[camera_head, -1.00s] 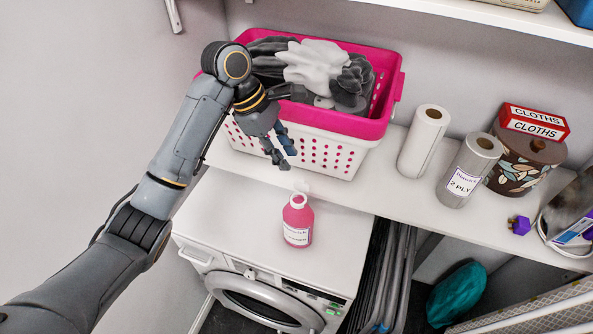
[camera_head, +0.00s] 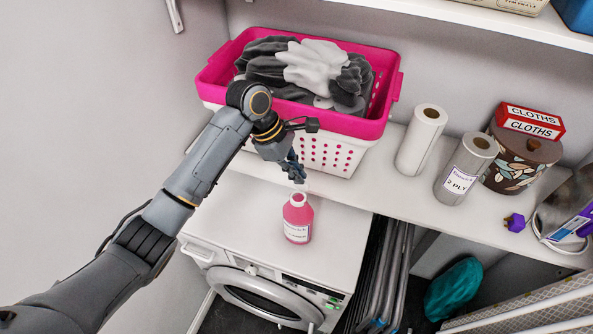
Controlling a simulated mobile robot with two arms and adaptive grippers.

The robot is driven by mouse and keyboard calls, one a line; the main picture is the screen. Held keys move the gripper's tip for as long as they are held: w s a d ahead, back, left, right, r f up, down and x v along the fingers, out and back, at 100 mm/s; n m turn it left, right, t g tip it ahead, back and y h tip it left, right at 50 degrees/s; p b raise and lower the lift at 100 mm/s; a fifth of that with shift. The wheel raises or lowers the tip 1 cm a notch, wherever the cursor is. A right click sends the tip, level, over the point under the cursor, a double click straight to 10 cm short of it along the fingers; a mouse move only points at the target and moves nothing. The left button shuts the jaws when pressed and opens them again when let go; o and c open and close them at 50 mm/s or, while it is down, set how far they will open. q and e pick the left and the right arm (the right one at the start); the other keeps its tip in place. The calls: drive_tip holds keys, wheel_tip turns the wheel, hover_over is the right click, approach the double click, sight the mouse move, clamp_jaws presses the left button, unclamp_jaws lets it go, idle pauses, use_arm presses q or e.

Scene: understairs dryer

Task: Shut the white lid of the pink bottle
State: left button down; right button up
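The pink bottle (camera_head: 297,222) stands upright on top of the white dryer (camera_head: 342,243), with a white label on its front. Its white lid is hard to make out against the pale surface behind the bottle's neck, and my gripper partly covers that area. My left gripper (camera_head: 297,174) is just above and behind the bottle top, pointing down. Its fingers overlap in this view, so I cannot tell how far apart they are or whether they touch the lid. My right gripper is not in view.
A pink and white basket (camera_head: 340,122) of dark and white cloths stands on the shelf behind my gripper. Paper rolls (camera_head: 421,140) and a patterned tin (camera_head: 513,165) stand to the right. The dryer top around the bottle is clear.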

sight(297, 204)
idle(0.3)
use_arm(q)
drive_tip(key=shift+s+a+f+t+h, duration=0.2)
drive_tip(key=shift+s+t+h, duration=0.1)
drive_tip(key=shift+s+t, duration=0.4)
drive_tip(key=t, duration=0.1)
drive_tip(key=s+t, duration=0.1)
drive_tip(key=f+m+t+h, duration=0.1)
drive_tip(key=shift+s+a, duration=0.3)
drive_tip(key=shift+s, duration=0.1)
drive_tip(key=s+f+t+h+b, duration=0.1)
drive_tip(key=t+b, duration=0.1)
drive_tip(key=s+f+m+t+h+b, duration=0.1)
drive_tip(key=f+t+b, duration=0.1)
drive_tip(key=b, duration=0.1)
drive_tip(key=a+f+t+h+b, duration=0.1)
drive_tip(key=t+b, duration=0.1)
drive_tip(key=shift+s+f+m+b, duration=0.15)
drive_tip(key=shift+s+m+b, duration=0.2)
drive_tip(key=shift+s+m, duration=0.05)
drive_tip(key=t+h+b, duration=0.1)
drive_tip(key=b, duration=0.2)
drive_tip(key=f+m+t+h+b, duration=0.1)
drive_tip(key=b, duration=0.3)
drive_tip(key=shift+s+f+t, duration=0.15)
drive_tip(key=shift+f+t, duration=0.15)
drive_tip(key=shift+t, duration=0.1)
drive_tip(key=shift+m+t+h+b, duration=0.3)
drive_tip(key=shift+t+h+b, duration=0.1)
drive_tip(key=shift+b, duration=0.6)
